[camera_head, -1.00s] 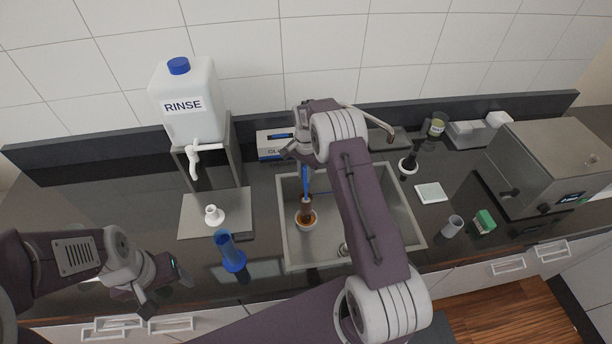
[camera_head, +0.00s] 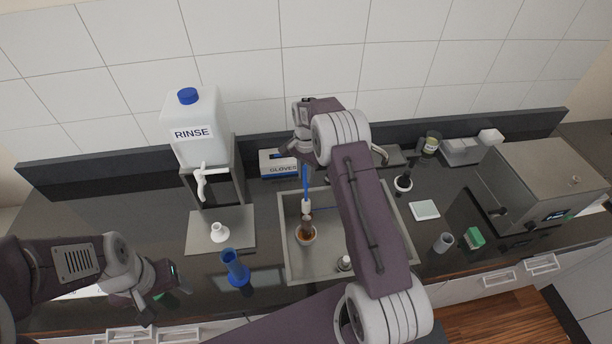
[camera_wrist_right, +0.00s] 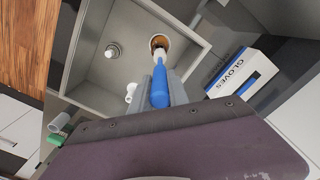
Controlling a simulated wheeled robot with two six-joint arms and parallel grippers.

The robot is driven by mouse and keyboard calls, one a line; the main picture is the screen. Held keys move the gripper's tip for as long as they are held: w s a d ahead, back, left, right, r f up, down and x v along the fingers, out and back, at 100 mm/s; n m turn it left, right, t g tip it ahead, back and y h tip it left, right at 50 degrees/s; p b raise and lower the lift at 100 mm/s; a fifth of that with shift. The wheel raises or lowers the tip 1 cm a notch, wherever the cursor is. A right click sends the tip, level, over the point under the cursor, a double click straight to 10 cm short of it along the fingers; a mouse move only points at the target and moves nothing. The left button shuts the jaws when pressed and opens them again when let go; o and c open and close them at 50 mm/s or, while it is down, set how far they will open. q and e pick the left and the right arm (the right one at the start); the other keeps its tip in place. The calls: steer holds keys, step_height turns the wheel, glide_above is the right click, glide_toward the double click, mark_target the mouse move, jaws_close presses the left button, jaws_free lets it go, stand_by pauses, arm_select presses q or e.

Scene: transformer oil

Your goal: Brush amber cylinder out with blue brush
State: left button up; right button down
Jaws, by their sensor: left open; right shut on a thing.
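The amber cylinder (camera_head: 306,232) stands upright in the sink on a round orange-brown base. It also shows in the right wrist view (camera_wrist_right: 160,41). My right gripper (camera_head: 303,158) is shut on the blue handle of the brush (camera_head: 305,182), which points down. The handle also shows between my fingers in the right wrist view (camera_wrist_right: 160,90). The white bristles (camera_head: 306,208) show at the cylinder's mouth; I cannot tell how far the tip is inside. My left gripper (camera_head: 168,294) is open and empty, low at the left, away from the sink.
The metal sink (camera_head: 292,258) has low walls around the cylinder. A blue cylinder (camera_head: 236,268) and a white-necked vessel (camera_head: 219,232) stand to its left, below the RINSE jug (camera_head: 196,128). A glove box (camera_head: 278,163) stands behind. A grey cup (camera_head: 443,242) stands to the right.

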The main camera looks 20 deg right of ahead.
steer(key=shift+r, duration=0.2)
steer(key=shift+r, duration=0.1)
step_height(320, 180, up, 4)
steer(key=p, duration=0.3)
stand_by(0.5)
